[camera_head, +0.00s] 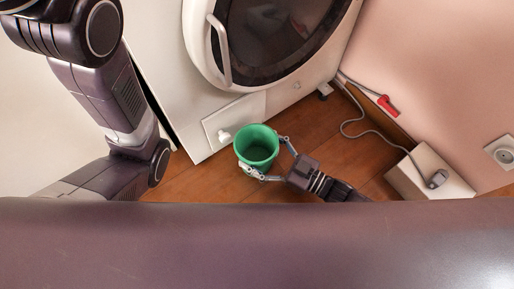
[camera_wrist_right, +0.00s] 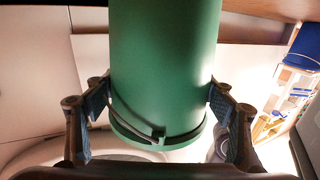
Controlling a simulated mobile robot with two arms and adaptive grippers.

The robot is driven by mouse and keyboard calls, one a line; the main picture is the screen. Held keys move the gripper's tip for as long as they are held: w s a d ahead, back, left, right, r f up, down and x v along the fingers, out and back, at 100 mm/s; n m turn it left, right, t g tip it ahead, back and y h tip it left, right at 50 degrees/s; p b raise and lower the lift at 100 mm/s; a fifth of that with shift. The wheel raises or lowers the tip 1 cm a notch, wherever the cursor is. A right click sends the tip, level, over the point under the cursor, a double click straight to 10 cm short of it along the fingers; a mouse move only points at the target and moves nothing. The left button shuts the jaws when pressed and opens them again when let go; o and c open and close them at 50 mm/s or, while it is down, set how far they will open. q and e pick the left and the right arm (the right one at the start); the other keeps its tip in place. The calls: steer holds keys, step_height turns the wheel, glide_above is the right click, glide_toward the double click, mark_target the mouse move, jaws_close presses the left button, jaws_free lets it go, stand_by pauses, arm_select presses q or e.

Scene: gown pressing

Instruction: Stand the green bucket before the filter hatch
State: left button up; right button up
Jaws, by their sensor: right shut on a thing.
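The green bucket (camera_head: 257,146) is upright in the head view, its open mouth facing up. It is in front of the washing machine's lower edge, close to the white filter hatch (camera_head: 240,114) with its white knob (camera_head: 223,136). My right gripper (camera_head: 265,157) is shut around the bucket, one finger on each side. In the right wrist view the bucket (camera_wrist_right: 165,60) fills the middle between both fingers. Whether its base touches the floor is hidden. My left arm crosses the left of the head view, but its gripper is out of view.
The washing machine (camera_head: 190,85) has a round door (camera_head: 270,35) above the hatch. A grey cable (camera_head: 365,118) and white box (camera_head: 430,172) lie right, near a red-handled thing (camera_head: 388,105). A blue container (camera_wrist_right: 303,45) shows in the right wrist view.

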steer(key=shift+f, duration=0.15)
steer(key=o, duration=1.7)
steer(key=shift+c, duration=0.2)
steer(key=shift+r, duration=0.2)
steer(key=p+v, duration=0.4)
steer(key=v, duration=0.8)
steer(key=shift+p, duration=0.35)
steer(key=shift+f, duration=0.1)
